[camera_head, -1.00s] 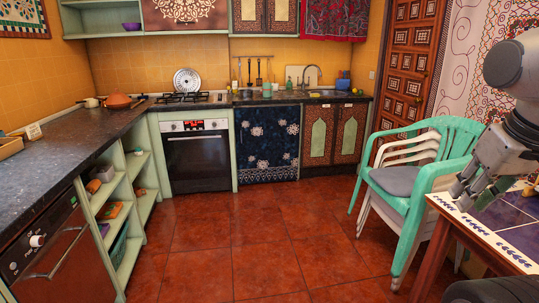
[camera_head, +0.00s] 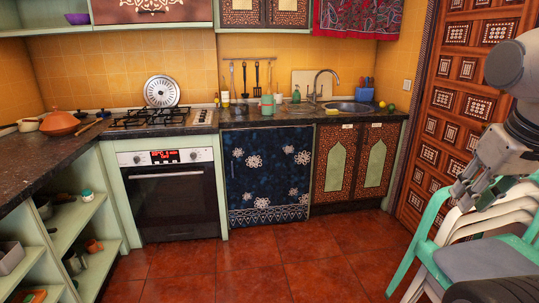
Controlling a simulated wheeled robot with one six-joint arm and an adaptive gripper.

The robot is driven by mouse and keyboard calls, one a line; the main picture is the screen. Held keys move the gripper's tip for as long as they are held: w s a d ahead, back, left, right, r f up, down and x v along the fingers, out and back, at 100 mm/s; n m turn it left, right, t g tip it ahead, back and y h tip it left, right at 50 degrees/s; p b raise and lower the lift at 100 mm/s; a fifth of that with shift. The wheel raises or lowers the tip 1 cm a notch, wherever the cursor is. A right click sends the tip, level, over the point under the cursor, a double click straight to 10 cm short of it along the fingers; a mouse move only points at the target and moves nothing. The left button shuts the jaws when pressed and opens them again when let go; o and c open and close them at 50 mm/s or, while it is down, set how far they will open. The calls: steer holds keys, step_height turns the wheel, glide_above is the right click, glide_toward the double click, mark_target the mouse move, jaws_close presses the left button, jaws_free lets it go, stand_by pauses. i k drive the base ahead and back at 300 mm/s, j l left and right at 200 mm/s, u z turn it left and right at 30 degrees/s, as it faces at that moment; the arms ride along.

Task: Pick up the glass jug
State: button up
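I cannot make out a glass jug for certain in this view. Small items stand on the dark counter between the stove and the sink, among them a teal mug-like vessel (camera_head: 267,104), a small bottle (camera_head: 225,99) and a green bottle (camera_head: 296,94). They are too small to tell if any is glass. My gripper (camera_head: 468,194) hangs at the right edge, in front of the chairs and far from the counter. Its fingers look spread apart, with nothing between them.
Stacked plastic chairs (camera_head: 490,262) stand at the lower right, close to my arm. A carved wooden door (camera_head: 462,90) is behind them. The stove (camera_head: 160,118), oven (camera_head: 172,196) and sink (camera_head: 350,107) line the back wall. Red tiled floor (camera_head: 260,262) is clear in the middle.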

mark_target(268, 103)
steer(key=i, duration=1.05)
steer(key=i+l+u, duration=0.15)
steer(key=i, duration=0.85)
steer(key=i+u, duration=0.25)
steer(key=i, duration=0.3)
steer(key=i+l+u, duration=0.2)
steer(key=i, duration=0.3)
steer(key=i+l+u, duration=0.25)
steer(key=i, duration=0.25)
steer(key=j, duration=0.1)
